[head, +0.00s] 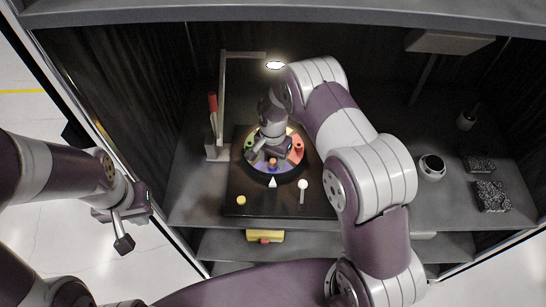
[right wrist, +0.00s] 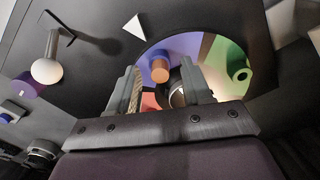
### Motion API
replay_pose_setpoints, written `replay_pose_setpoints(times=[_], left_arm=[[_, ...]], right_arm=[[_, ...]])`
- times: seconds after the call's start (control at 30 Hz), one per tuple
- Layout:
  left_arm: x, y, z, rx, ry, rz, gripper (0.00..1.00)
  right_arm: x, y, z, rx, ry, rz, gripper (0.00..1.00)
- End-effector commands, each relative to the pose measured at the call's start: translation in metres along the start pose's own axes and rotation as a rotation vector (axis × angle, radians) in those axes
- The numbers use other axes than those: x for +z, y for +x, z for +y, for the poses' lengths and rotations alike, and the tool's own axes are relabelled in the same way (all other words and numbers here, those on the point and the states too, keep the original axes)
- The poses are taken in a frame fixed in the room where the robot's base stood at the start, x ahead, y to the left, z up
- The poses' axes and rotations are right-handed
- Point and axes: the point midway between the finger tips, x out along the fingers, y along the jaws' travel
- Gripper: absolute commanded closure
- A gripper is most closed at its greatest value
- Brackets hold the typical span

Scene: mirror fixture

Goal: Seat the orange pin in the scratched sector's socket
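A round disc with coloured sectors (head: 250,143) lies on a dark board; purple, green and red-orange sectors show. It also shows in the right wrist view (right wrist: 215,50). The orange pin (right wrist: 160,70) stands upright at the purple sector, and shows small in the head view (head: 273,163). My right gripper (right wrist: 160,75) is over the disc, open, its two fingers apart on either side of the pin's line. I cannot tell whether they touch it. No scratch can be made out on any sector. My left gripper (head: 122,225) hangs far left, away from the board; its opening is unclear.
A white triangle (head: 272,183) marks the board before the disc. A white-knobbed lever (head: 303,185) and a small yellow piece (head: 241,200) are on the board. A white cup (head: 432,166) and dark blocks (head: 491,195) lie right.

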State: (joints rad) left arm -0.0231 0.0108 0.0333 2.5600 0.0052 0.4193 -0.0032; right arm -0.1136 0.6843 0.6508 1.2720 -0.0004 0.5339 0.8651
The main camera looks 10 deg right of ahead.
Motion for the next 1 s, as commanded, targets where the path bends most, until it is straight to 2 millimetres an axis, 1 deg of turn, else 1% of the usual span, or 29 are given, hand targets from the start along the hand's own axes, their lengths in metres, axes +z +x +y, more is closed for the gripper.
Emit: replay_pose_setpoints(times=[0.17,0.27,0.37,0.6,0.7,0.83,1.0], left_arm=[[0.000,0.001,0.000,0.000,0.000,0.000,1.00],[0.001,0.005,0.000,0.000,0.000,0.000,1.00],[0.002,0.013,0.000,0.000,0.000,0.000,1.00],[0.004,0.034,0.000,0.000,0.000,0.000,1.00],[0.005,0.038,0.000,0.000,0.000,0.000,1.00],[0.005,0.040,0.000,0.000,0.000,0.000,1.00],[0.005,0.039,0.000,0.000,0.000,0.000,1.00]], right_arm=[[0.000,-0.001,0.000,0.000,0.000,0.000,0.51],[-0.001,-0.007,-0.001,-0.002,0.000,0.002,0.51],[-0.001,-0.025,-0.001,-0.005,0.000,0.004,0.51],[-0.001,-0.089,-0.001,-0.004,0.000,0.004,0.51],[0.000,-0.109,-0.001,-0.002,0.000,0.002,0.51],[0.000,-0.123,0.000,0.000,0.000,0.000,0.51],[0.000,-0.127,0.000,0.001,0.000,0.000,0.51]])
